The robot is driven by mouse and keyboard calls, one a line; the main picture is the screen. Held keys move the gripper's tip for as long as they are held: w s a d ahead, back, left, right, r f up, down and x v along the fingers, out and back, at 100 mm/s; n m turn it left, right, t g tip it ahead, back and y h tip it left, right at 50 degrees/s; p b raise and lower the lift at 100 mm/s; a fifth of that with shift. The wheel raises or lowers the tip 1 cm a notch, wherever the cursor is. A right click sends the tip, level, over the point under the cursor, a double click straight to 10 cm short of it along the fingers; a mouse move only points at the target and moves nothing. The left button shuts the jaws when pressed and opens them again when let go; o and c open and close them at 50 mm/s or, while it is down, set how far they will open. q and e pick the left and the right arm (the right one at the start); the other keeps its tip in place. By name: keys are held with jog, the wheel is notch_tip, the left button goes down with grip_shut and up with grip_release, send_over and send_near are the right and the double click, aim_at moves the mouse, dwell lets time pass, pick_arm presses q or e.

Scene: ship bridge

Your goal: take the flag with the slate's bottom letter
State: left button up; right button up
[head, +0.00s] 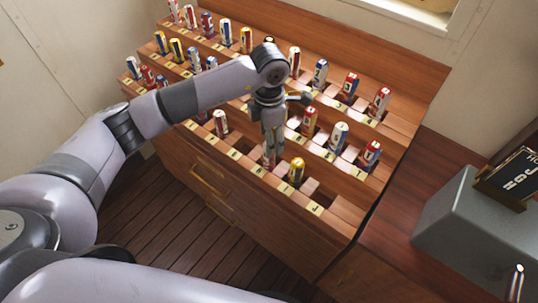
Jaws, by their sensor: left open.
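The dark slate (516,172) stands tilted on the grey box at the right edge, partly cut off. Its large pale letters look like J, G, N, but I cannot be sure of their order. Rolled flags stand in stepped rows of lettered slots in the wooden rack (330,222). My left gripper (269,150) points down over the front row, open, with its fingertips at the top of a pale reddish flag (268,160). The fingers partly hide this flag and I cannot read its letter. A yellow flag (296,172) stands to its right.
Several front slots are empty. The grey box (455,222) stands on the counter at right. Drawers with brass handles (208,183) are below.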

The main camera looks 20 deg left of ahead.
pick_arm(q)
jog(key=shift+s+f, duration=0.1)
jog(key=shift+f, duration=0.35)
notch_tip(320, 180, down, 4)
jog(key=shift+f+p, duration=0.1)
jog(key=shift+p, duration=0.7)
jog(key=shift+c, duration=0.3)
jog(key=c, duration=1.2)
